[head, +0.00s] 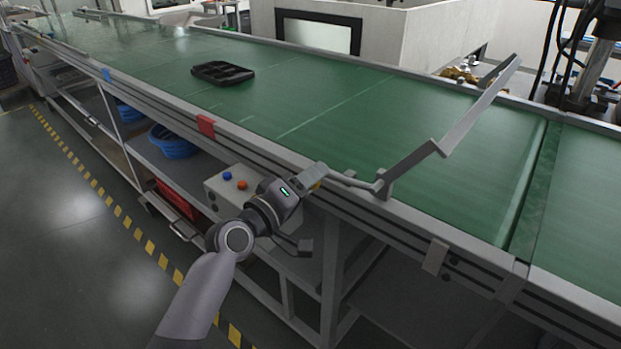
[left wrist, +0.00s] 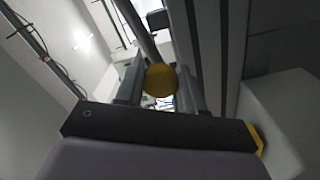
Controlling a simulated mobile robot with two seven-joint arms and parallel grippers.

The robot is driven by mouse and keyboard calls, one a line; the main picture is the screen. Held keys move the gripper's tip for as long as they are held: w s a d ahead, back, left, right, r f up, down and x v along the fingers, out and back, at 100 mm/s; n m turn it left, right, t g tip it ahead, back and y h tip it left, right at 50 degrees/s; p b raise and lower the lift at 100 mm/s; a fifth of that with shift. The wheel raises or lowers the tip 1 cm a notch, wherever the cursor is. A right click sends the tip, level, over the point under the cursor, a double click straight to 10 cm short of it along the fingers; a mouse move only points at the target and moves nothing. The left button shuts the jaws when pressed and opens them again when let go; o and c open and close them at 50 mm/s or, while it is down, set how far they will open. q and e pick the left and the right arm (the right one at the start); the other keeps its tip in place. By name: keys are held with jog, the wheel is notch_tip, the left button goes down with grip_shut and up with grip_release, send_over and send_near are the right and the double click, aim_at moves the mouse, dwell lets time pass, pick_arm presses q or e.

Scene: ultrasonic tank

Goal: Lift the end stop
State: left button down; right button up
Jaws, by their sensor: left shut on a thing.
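The end stop (head: 470,122) is a grey metal bar with a bend, slanting over the green conveyor belt. Its near end meets a bracket on the near rail, and a short lever arm (head: 350,181) runs left from there. My left gripper (head: 316,179) is at the lever's left end, outside the near rail. It is shut on the yellow knob (left wrist: 160,80), which sits between the two fingers in the left wrist view. The bar's far end shows against the far rail; I cannot tell its exact height above the belt. My right gripper is not in view.
A black tray (head: 222,73) lies on the belt (head: 330,115), well left of the end stop. A red clip (head: 206,125) sits on that rail. Blue baskets (head: 172,142) stand underneath.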

pick_arm(q)
jog(key=shift+s+f, duration=0.1)
jog(key=shift+f, duration=0.45)
jog(key=c, duration=0.7)
grip_release()
jog(key=shift+c, duration=0.2)
jog(key=shift+d+r, duration=0.1)
jog(key=shift+r, duration=0.1)
jog(key=shift+r, duration=0.1)
jog(key=v, duration=0.7)
